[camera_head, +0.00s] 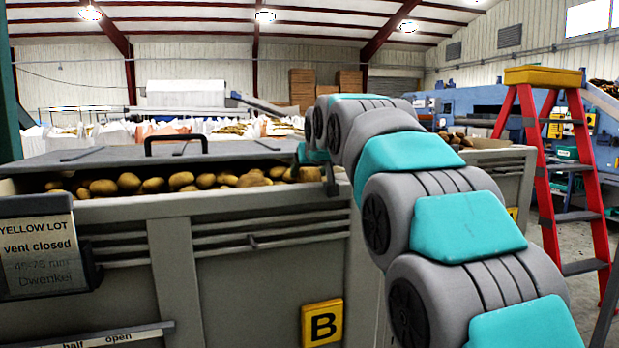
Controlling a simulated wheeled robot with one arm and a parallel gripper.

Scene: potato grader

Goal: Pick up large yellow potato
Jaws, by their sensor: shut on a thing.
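Yellow potatoes (181,181) fill the grey crate marked B, showing as a row under its raised lid. My gripper (322,176) is there, small and partly hidden behind my own arm links; a dark finger shows at the crate's rim. It is shut on a potato (309,174) at the right end of the row. How much of that potato is between the fingers, and whether it is clear of the others, I cannot tell.
The grey crate (240,212) has a lid with a black handle (176,138) above the potatoes. A second crate (498,165) with potatoes stands behind my arm. A red stepladder (545,150) stands at the right.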

